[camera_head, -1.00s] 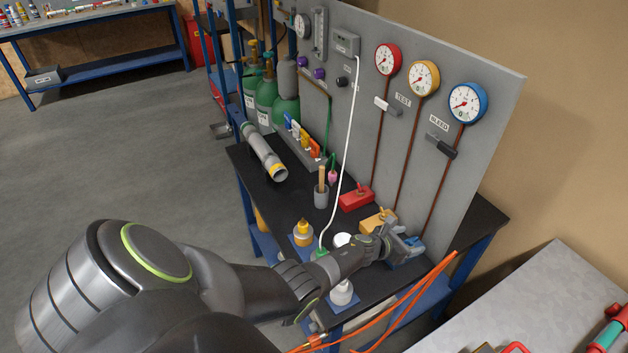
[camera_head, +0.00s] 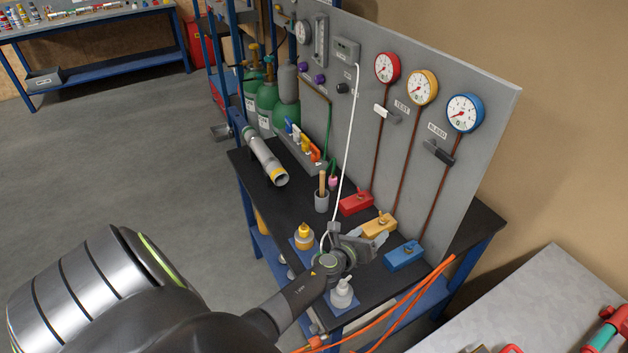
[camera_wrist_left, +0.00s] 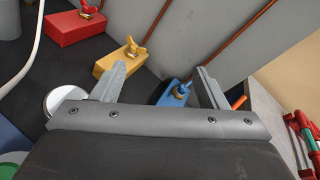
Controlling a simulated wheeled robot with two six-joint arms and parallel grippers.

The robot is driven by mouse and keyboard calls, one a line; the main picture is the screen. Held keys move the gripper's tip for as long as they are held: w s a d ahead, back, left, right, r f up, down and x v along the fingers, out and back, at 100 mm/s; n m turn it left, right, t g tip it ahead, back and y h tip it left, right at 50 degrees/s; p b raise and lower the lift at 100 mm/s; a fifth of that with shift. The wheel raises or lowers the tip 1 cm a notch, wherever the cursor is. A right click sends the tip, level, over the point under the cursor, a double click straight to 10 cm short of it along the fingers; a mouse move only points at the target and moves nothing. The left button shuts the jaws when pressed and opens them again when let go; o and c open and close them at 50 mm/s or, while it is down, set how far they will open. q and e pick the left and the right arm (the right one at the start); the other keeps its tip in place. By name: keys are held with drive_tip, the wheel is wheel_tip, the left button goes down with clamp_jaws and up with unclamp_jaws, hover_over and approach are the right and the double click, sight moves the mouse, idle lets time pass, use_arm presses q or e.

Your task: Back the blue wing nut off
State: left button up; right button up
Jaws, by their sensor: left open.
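The blue block (camera_head: 404,257) sits at the right end of the row on the black bench top, below the blue gauge. Its blue wing nut (camera_wrist_left: 185,87) stands on top over a brass fitting in the left wrist view. My left gripper (camera_head: 360,239) is open and empty, left of the blue block and apart from it. In the left wrist view its two fingers (camera_wrist_left: 162,78) are spread, with the blue wing nut between them in the picture and beyond the tips. My right gripper is in neither view.
A yellow block (camera_head: 379,224) and a red block (camera_head: 355,202) with wing nuts stand left of the blue one. The grey gauge panel (camera_head: 480,170) rises behind. Orange hoses (camera_head: 412,293) cross the front right.

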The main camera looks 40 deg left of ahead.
use_arm(q)
drive_tip(key=s+a+n+g+y, duration=0.1)
drive_tip(key=s+a+n+y, duration=0.1)
drive_tip(key=n, duration=0.3)
drive_tip(key=s+a+n+g+y, duration=0.1)
drive_tip(key=s+a+n+y, duration=0.1)
drive_tip(key=s+n, duration=0.3)
drive_tip(key=s+a+r+n+g+y, duration=0.1)
drive_tip(key=s+a+n+y, duration=0.1)
drive_tip(key=s+a+n, duration=0.2)
drive_tip(key=shift+a+n, duration=0.25)
drive_tip(key=shift+n, duration=0.25)
drive_tip(key=shift+s+a+f+n+g+y, duration=0.1)
drive_tip(key=shift+s+n+g+y, duration=0.1)
drive_tip(key=shift+s+n, duration=0.2)
drive_tip(key=shift+s+a+f+n+g+y, duration=0.1)
drive_tip(key=shift+s+n+y, duration=0.1)
drive_tip(key=shift+s+n, duration=0.15)
